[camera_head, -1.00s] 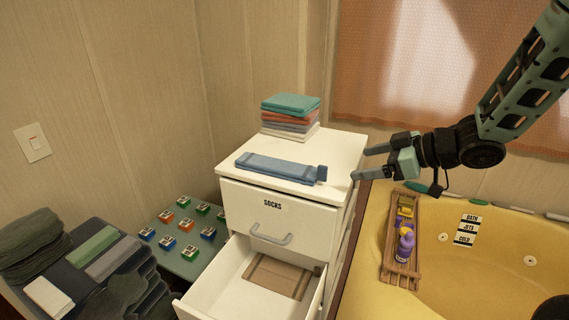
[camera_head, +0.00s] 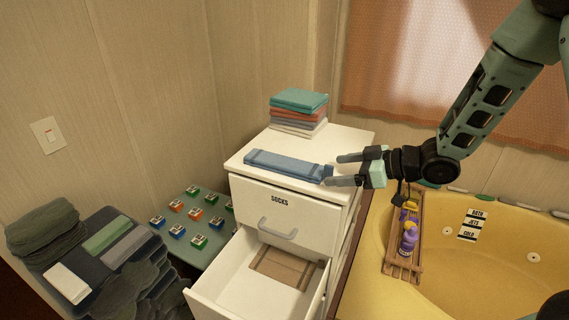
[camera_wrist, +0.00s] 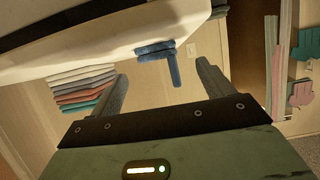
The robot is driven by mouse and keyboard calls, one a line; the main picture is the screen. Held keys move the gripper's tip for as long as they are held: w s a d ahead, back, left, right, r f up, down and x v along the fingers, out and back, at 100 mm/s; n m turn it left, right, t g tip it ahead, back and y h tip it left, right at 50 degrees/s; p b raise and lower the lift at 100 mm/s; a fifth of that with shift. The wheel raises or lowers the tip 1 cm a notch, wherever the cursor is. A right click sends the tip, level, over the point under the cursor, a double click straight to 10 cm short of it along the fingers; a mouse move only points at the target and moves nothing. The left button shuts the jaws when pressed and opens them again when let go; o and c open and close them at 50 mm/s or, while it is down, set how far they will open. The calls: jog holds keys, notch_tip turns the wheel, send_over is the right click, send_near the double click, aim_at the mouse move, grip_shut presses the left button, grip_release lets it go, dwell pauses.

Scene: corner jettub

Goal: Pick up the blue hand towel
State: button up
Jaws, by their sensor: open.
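The blue hand towel (camera_head: 285,165) lies folded in a long flat strip on the white top of the drawer cabinet (camera_head: 354,142), along its front edge. A small part at its right end stands up a little. My gripper (camera_head: 334,170) is open and empty at the right end of the towel, with its fingers pointing left. In the wrist view the towel (camera_wrist: 157,50) appears ahead, between the two spread fingers. I cannot tell whether the fingertips touch it.
A stack of folded cloths (camera_head: 298,109) stands at the back of the cabinet top. The drawer (camera_head: 222,292) below is pulled open. A yellow tub (camera_head: 480,285) with a wooden caddy (camera_head: 402,265) is at the right. A low table (camera_head: 217,249) with small colored boxes is at the left.

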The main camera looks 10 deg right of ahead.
aim_at(317, 170)
jog(key=shift+w+a+p, duration=0.35)
jog(key=shift+a+p, duration=0.1)
jog(key=shift+a, duration=0.05)
jog(key=p+x, duration=0.2)
jog(key=x, duration=0.1)
jog(key=shift+w+a, duration=0.1)
jog(key=shift+w, duration=0.1)
jog(key=shift+w+a+f, duration=0.25)
jog(key=shift+a+f, duration=0.05)
jog(key=shift+f, duration=0.05)
jog(key=c, duration=1.1)
